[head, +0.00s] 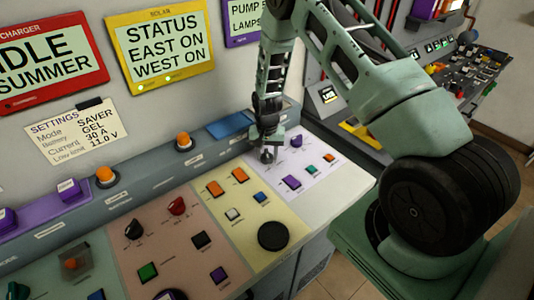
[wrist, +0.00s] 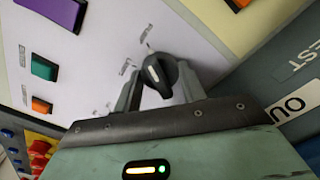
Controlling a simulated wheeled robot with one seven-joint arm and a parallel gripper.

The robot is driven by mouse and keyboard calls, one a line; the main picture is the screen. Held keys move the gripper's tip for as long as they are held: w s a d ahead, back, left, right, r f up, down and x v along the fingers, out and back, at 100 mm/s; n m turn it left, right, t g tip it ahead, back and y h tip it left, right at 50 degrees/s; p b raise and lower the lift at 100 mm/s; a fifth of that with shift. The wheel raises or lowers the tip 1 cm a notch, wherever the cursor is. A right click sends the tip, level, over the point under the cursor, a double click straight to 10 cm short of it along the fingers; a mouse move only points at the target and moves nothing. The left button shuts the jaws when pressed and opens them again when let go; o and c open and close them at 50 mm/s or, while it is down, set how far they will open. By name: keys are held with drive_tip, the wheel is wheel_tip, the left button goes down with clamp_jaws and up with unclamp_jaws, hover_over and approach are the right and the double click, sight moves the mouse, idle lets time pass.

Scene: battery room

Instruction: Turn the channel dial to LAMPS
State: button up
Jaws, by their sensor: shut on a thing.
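The dial (wrist: 158,74) is a black knob with a white pointer line, on the pale lilac panel (wrist: 105,45). Small labels fan around its left side in the wrist view, too small to read. My gripper (wrist: 160,88) is shut on this dial, one finger on each side of it. In the head view my gripper (head: 267,152) reaches down to the back left of the lilac panel (head: 325,175), and the dial is mostly hidden by the fingers. A purple display (head: 243,20) at the top shows part of the words PUMP and LAMPS, partly cut off by my arm.
A purple knob (head: 296,141), a purple button (head: 291,181), a green button (head: 311,170) and an orange button (head: 328,157) share the lilac panel. A yellow panel (head: 240,255) with several buttons lies to the left. A blue plate (head: 228,129) is on the ledge behind.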

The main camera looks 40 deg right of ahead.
sight(267, 153)
drive_tip(key=n+b, duration=0.2)
drive_tip(key=shift+f+n, duration=0.1)
drive_tip(key=shift+n, duration=0.3)
drive_tip(key=n+b, duration=0.2)
drive_tip(key=n, duration=0.1)
drive_tip(key=shift+n, duration=0.3)
drive_tip(key=n+b, duration=0.1)
drive_tip(key=n, duration=0.4)
drive_tip(key=shift+b, duration=0.4)
drive_tip(key=shift+n, duration=0.4)
drive_tip(key=o, duration=1)
wheel_tip(267, 153, up, 18)
drive_tip(key=b, duration=0.3)
drive_tip(key=shift+f, duration=0.1)
